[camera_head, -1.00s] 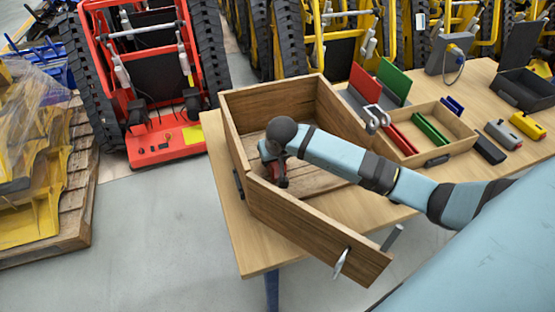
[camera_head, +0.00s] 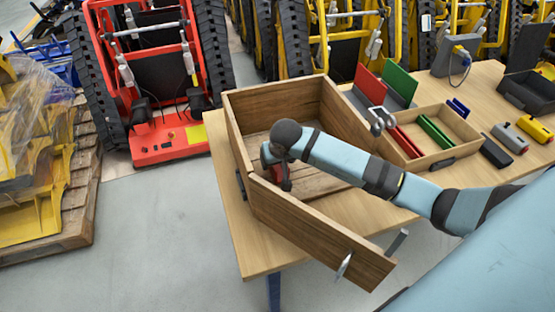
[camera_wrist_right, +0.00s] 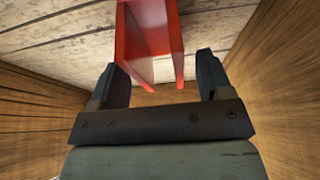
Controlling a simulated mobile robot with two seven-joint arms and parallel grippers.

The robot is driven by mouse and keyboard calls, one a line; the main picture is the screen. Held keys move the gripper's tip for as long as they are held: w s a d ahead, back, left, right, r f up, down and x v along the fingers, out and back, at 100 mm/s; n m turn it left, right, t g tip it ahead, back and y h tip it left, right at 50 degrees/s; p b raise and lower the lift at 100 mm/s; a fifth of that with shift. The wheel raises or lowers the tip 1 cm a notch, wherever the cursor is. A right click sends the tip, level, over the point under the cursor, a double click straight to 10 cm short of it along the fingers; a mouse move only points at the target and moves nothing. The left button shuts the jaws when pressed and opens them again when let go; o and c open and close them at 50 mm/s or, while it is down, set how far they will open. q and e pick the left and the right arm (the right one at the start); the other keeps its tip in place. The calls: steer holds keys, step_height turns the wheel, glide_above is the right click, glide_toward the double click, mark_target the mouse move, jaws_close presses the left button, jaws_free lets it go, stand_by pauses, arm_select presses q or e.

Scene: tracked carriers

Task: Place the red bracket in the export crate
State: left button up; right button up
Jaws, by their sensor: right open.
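The export crate (camera_head: 335,240) is a wooden box on the near left of the table, with its front panel swung partly outward. My right arm reaches in over its right side. My right gripper (camera_wrist_right: 162,72) is open inside the crate. The red bracket (camera_wrist_right: 150,30) is between and just beyond the fingertips in the wrist view, against the crate's floor planks. Both fingers stand apart from it there. In the head view only a bit of the red bracket (camera_head: 276,176) shows beneath my wrist. Whether it rests fully on the floor is unclear. My left gripper is not in view.
A wooden tray (camera_head: 452,152) with red and green parts lies right of the crate. Upright red and green panels (camera_head: 399,82) stand behind it. Grey, black and yellow blocks (camera_head: 506,137) lie farther right. A red tracked carrier (camera_head: 158,140) stands behind the table.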

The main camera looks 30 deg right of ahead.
steer(key=d+v, duration=0.1)
steer(key=v, duration=1)
steer(key=shift+a+r, duration=0.2)
steer(key=shift+a, duration=0.3)
steer(key=shift+s+r, duration=0.1)
steer(key=shift+s, duration=0.05)
